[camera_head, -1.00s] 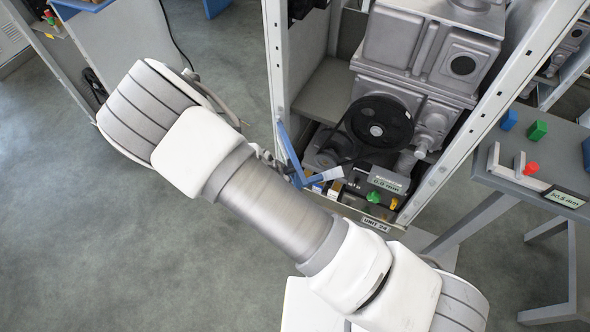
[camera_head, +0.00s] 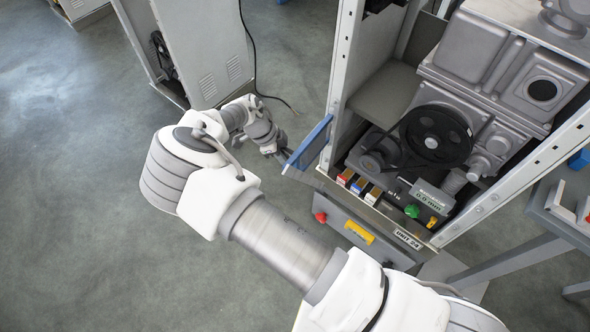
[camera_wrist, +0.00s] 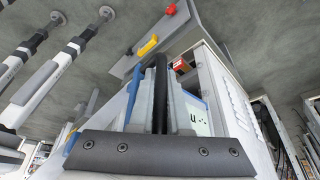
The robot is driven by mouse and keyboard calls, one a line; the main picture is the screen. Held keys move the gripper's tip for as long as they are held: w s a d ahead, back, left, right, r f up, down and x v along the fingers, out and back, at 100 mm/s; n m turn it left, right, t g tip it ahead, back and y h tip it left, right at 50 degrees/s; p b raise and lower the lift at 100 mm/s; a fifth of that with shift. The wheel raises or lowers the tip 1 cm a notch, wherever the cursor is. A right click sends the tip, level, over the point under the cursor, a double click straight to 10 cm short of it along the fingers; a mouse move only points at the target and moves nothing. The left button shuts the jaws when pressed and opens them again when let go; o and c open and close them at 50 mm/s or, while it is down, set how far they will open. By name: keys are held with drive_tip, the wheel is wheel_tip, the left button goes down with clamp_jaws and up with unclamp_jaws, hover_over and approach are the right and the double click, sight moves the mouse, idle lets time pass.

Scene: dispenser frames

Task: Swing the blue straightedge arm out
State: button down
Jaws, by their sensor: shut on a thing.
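The blue straightedge arm (camera_head: 313,142) sticks out from the left post of the machine cabinet, at the left side of its opening. My gripper (camera_head: 285,157) is at the arm's outer left end and is shut on it. In the wrist view my gripper (camera_wrist: 160,90) has its dark fingers close together, with blue-edged parts and a pale panel (camera_wrist: 200,120) behind them. The exact contact between fingers and arm is hidden.
The cabinet holds a grey machine with a black pulley (camera_head: 436,137) and small coloured boxes (camera_head: 359,186) on its floor. A lower panel (camera_head: 330,205) carries a red knob (camera_head: 320,217) and a yellow handle (camera_head: 359,232). A grey table (camera_head: 560,215) stands right.

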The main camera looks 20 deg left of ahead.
drive_tip(key=shift+w+a+b, duration=0.45)
drive_tip(key=shift+a+b, duration=0.1)
drive_tip(key=shift+a, duration=0.15)
drive_tip(key=c, duration=0.9)
unclamp_jaws()
drive_tip(key=shift+o, duration=0.2)
drive_tip(key=p+v, duration=0.1)
drive_tip(key=v, duration=1.6)
drive_tip(key=shift+r, duration=0.25)
